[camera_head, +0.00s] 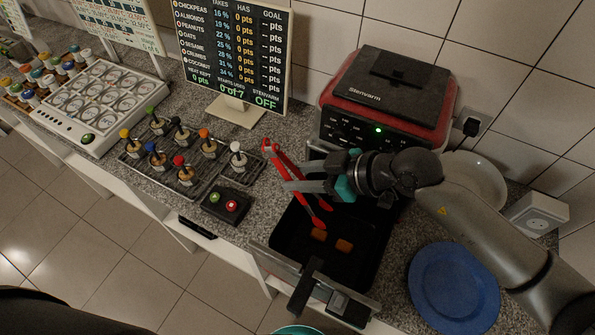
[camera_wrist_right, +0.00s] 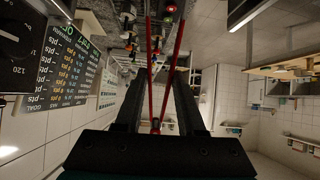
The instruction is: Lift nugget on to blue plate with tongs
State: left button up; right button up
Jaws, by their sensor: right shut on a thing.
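My right gripper (camera_head: 288,179) is shut on the red tongs (camera_head: 279,158) and holds them tilted over the black air-fryer drawer (camera_head: 284,232). In the right wrist view the tongs (camera_wrist_right: 153,88) run between the fingers of my right gripper (camera_wrist_right: 164,75). The two tong arms are spread apart, with their lower tips close to one brown nugget (camera_head: 318,234). I cannot tell whether a tip touches it. A second nugget (camera_head: 344,246) lies beside it in the drawer. The blue plate (camera_head: 453,288) lies empty on the counter at the right. My left gripper is out of view.
The red and black fryer (camera_head: 385,95) stands behind the drawer, whose handle (camera_head: 306,287) points forward. A white plate (camera_head: 475,178) is behind my right arm. A dispenser rack (camera_head: 180,158), a button box (camera_head: 229,204) and a score board (camera_head: 235,55) stand left.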

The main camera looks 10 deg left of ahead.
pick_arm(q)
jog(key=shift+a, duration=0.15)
pick_arm(e)
jog(key=shift+a+f, duration=0.1)
pick_arm(q)
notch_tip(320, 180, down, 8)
jog(key=b, duration=0.8)
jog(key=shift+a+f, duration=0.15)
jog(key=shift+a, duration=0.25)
pick_arm(e)
notch_tip(320, 180, down, 10)
jog(key=shift+c, duration=0.3)
grip_shut()
